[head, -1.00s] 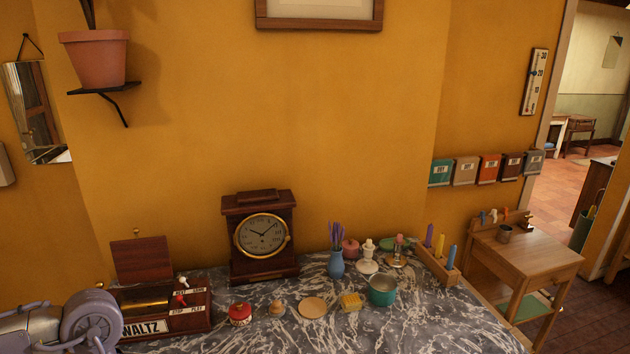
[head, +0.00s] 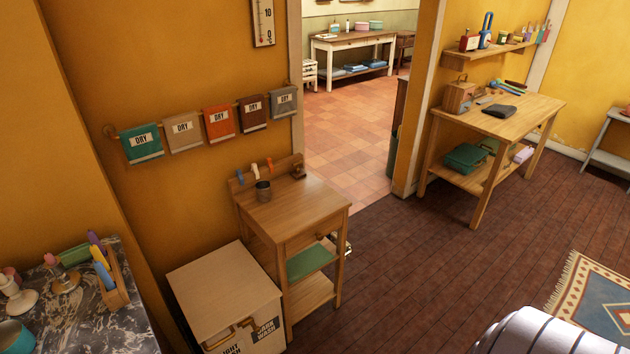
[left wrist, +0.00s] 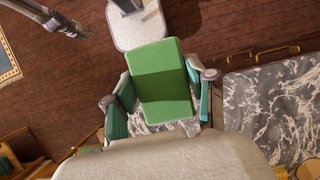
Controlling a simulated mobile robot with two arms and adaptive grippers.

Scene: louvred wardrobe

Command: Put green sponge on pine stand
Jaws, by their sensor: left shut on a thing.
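The green sponge (left wrist: 163,75) is a thick green block in the left wrist view. My left gripper (left wrist: 162,98) is shut on it, with teal-lined fingers on its two sides, held up above the floor. The left gripper does not show in the head view. A light pine stand (head: 312,208) with a drawer and a lower shelf stands left of the doorway in the head view. What looks like the end of my right arm (left wrist: 68,24) shows at the top left of the left wrist view; its jaws cannot be made out.
A marble counter (head: 105,325) with small items is at left. The brown floor (head: 400,270) ahead is clear.

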